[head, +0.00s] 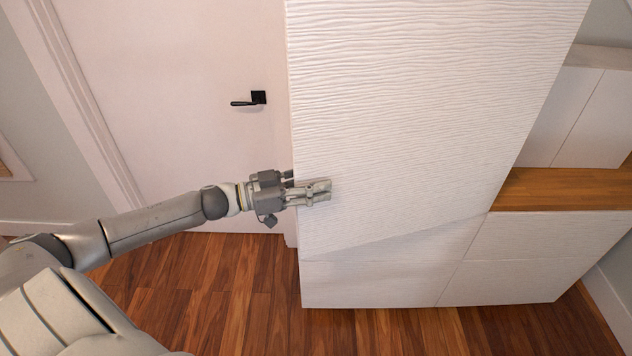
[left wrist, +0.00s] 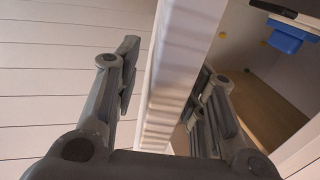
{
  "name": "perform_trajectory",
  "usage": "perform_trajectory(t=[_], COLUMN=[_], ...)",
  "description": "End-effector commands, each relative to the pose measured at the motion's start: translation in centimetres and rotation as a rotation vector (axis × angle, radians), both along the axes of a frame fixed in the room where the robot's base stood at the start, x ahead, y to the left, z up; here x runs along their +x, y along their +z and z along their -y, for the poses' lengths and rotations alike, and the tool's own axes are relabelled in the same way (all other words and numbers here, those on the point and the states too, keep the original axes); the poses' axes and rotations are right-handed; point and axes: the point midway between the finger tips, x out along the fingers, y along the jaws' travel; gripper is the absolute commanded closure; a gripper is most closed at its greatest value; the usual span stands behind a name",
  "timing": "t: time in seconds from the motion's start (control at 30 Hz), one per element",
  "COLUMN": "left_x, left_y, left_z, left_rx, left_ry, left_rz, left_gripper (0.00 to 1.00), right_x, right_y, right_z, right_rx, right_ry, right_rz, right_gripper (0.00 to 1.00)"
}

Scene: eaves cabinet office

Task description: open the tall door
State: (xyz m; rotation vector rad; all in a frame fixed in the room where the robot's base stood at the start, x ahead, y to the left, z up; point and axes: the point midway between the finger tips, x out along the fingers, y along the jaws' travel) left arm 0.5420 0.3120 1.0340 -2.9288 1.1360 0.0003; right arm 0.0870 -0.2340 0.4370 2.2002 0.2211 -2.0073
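The tall door (head: 430,100) is a white panel with a wavy texture, on the cabinet in the head view. It stands ajar; its lower edge slants out over the low cabinet fronts. My left gripper (head: 318,192) is at the door's left edge, near its lower end. In the left wrist view the door's edge (left wrist: 180,75) runs between the two spread fingers of the left gripper (left wrist: 168,88). One finger is in front of the face and the other is on the inner side. A gap shows beside the front finger. My right gripper is out of view.
Low white cabinet fronts (head: 380,284) lie below the door. A wooden counter (head: 565,190) is at the right. A room door with a black handle (head: 258,97) stands behind at left. Inside the cabinet a blue object (left wrist: 286,40) shows. Wooden floor (head: 235,290) is clear in front.

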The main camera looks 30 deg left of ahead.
Motion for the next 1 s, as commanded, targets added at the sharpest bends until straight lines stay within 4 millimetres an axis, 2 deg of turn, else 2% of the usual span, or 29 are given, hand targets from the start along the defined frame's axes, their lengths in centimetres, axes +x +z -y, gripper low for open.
perform_trajectory(t=[0.3, 0.6, 1.0], left_x=[0.07, 0.06, -0.02], left_y=[-0.06, -0.04, 0.05], left_z=[0.09, 0.08, 0.5], left_rx=[0.0, -0.001, -0.001], left_ry=[0.0, 0.0, 0.003], left_rz=[-0.001, -0.001, -0.001], left_gripper=[0.63, 1.0, 1.0], right_x=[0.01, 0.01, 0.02], right_y=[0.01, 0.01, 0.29], right_z=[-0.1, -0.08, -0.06], right_rx=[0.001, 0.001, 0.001], right_ry=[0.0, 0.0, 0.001], right_rz=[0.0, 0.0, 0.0], right_gripper=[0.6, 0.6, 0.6])
